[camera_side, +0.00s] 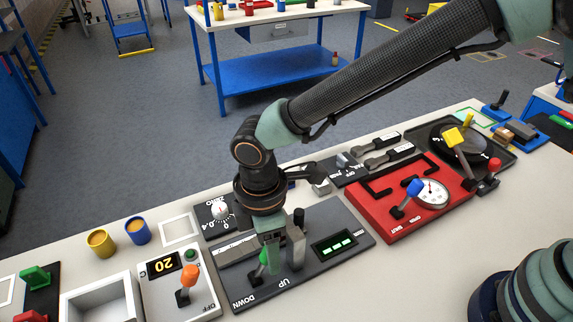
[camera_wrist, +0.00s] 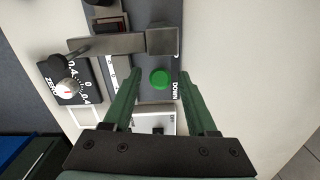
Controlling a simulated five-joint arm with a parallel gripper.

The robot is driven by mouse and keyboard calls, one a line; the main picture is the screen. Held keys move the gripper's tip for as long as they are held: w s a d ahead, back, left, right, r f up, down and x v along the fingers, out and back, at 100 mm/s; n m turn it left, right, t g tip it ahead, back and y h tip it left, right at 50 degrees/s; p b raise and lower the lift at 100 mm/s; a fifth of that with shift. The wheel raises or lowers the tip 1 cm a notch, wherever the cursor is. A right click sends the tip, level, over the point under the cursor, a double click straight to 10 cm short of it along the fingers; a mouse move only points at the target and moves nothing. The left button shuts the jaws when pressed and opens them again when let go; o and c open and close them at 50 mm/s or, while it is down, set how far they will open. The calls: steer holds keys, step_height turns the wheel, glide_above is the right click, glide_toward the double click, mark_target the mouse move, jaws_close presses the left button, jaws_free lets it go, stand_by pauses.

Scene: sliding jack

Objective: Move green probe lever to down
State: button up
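The green probe lever (camera_side: 263,258) stands on a dark grey panel (camera_side: 334,216) with the printed words UP and DOWN along its front edge. In the wrist view its round green knob (camera_wrist: 159,79) shows near the middle, close to the word DOWN. My gripper (camera_side: 282,263) points down over this panel, right at the lever. In the wrist view my gripper (camera_wrist: 160,73) is open, with one dark green finger on each side of the knob and gaps between. The lever's shaft is mostly hidden, so I cannot tell its exact position.
A dark post (camera_side: 299,218) and a grey block arm (camera_wrist: 162,41) stand close to my fingers. Left is a panel with an orange lever (camera_side: 188,278); right is a red panel (camera_side: 371,216) with a blue-tipped lever (camera_side: 411,190). Yellow (camera_side: 100,241) and blue (camera_side: 138,231) cups stand behind left.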

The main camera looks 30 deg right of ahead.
jaws_close()
steer(key=shift+w+r, duration=0.1)
stand_by(1.1)
